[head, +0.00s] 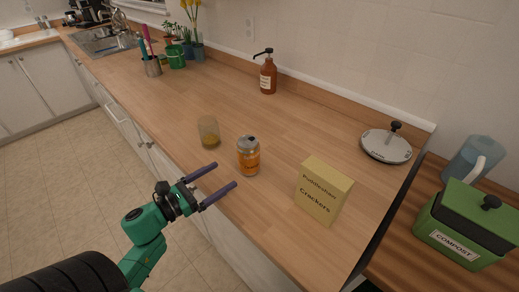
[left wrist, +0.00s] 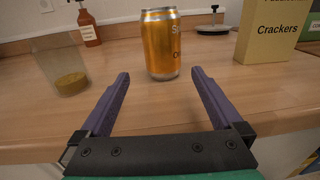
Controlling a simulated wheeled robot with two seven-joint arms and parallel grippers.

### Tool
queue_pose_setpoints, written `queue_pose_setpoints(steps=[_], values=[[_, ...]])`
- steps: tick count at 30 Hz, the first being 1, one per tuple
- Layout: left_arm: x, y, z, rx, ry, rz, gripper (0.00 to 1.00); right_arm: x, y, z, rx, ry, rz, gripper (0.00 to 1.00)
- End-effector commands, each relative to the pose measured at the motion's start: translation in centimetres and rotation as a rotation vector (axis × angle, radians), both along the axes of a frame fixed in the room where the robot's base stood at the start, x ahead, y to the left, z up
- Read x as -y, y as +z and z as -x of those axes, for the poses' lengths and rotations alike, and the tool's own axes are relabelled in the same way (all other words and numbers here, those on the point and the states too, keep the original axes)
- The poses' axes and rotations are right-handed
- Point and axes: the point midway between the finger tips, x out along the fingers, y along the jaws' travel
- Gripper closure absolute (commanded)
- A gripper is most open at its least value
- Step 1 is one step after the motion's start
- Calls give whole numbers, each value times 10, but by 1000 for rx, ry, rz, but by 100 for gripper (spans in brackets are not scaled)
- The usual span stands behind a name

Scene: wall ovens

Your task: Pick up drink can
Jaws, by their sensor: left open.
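An orange drink can (head: 248,157) with a silver top stands upright near the front edge of the wooden counter. In the left wrist view the can (left wrist: 161,45) stands straight ahead, centred between the fingers and beyond their tips. My left gripper (head: 226,178) is in front of the counter edge, with its two purple fingers spread and pointing at the can. The left gripper (left wrist: 160,76) is open and empty, apart from the can. My right gripper is in neither view.
A glass (head: 209,133) with yellowish contents stands left of the can. A crackers box (head: 322,190) stands to its right. Bare wooden counter (head: 300,130) lies behind the can.

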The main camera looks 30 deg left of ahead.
Motion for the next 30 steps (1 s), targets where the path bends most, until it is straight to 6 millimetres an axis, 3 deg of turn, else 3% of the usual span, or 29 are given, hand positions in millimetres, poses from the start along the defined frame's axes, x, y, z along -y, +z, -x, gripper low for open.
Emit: queue_pose_setpoints(steps=[4, 9, 20, 28, 29, 30], values=[[13, 7, -29, 4, -2, 2, 0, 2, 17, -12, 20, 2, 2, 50], [29, 5, -69, 1, 0, 2, 0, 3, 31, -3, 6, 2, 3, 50], [56, 5, -121, 1, 2, 4, 0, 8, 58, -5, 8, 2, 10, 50], [60, 0, -129, -2, 2, 1, 0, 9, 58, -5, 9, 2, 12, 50], [60, 0, -128, -2, 2, 1, 8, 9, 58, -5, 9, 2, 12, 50], [60, 0, -128, -2, 2, 2, 23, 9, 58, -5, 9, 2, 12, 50]])
